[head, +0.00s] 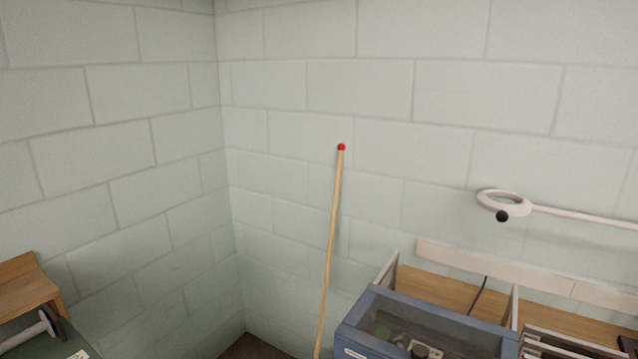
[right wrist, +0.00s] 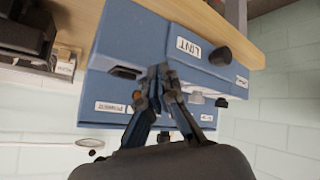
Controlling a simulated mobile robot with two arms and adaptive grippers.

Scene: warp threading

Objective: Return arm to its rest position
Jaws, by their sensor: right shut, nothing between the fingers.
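My right gripper (right wrist: 160,75) shows in the right wrist view with its fingertips together and nothing between them. It is in front of a blue cabinet (right wrist: 130,40), which has white labels, one reading "LINT", and a dark knob. I cannot tell whether the fingers touch the cabinet. Neither of my grippers shows in the head view.
In the head view a wooden pole (head: 330,240) with a red tip stands near the wall corner. A blue box (head: 375,310) with a clear top is at lower right, by a wooden bench (head: 440,290). A ring lamp (head: 503,201) reaches in above. Wooden furniture (head: 25,285) is at lower left.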

